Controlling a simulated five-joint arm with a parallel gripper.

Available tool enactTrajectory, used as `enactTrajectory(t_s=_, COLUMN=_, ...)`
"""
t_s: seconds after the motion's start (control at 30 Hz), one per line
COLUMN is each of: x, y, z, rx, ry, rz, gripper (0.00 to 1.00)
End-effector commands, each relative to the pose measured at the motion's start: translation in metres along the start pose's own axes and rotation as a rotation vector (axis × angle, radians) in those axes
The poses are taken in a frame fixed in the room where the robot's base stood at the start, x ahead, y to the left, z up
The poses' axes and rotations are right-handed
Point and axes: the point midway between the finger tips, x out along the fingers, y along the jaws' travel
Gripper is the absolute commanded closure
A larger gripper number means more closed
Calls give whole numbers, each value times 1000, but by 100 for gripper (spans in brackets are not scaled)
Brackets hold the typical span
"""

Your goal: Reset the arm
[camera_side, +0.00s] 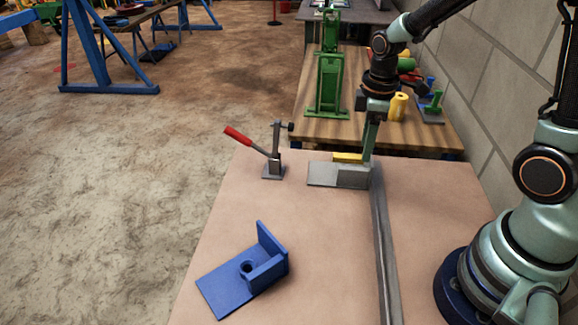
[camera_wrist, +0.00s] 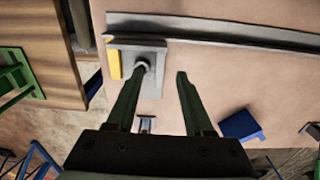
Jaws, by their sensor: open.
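My gripper (camera_side: 370,145) points down over the far part of the tan work table (camera_side: 330,225). In the wrist view its two fingers (camera_wrist: 162,74) stand apart with nothing clearly held between them. Below it is a grey block with a flat plate (camera_side: 323,174) and a yellow piece (camera_side: 347,158). In the wrist view the grey block (camera_wrist: 150,95) shows a round dark peg close to the left finger's tip; I cannot tell whether they touch. The fingertips are partly hidden in the side view.
A blue bracket (camera_side: 228,290) with a hole lies at the front left. A toggle clamp with a red handle (camera_side: 237,135) stands at the table's far left. A grey rail (camera_side: 383,245) runs along the table. Green and yellow parts crowd the wooden bench (camera_side: 310,128) behind.

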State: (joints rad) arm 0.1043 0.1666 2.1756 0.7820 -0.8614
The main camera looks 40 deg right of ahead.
Motion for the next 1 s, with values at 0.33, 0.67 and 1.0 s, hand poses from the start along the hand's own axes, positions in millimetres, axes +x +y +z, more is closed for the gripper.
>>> enactTrajectory(t_s=0.33, x=-81, y=-22, z=-1, rx=324, ry=174, rz=132, gripper=48)
enactTrajectory(t_s=0.67, x=-134, y=-54, z=10, rx=644, ry=386, rz=181, gripper=48)
enactTrajectory(t_s=1.0, x=-144, y=-63, z=15, rx=746, ry=453, rz=177, gripper=48)
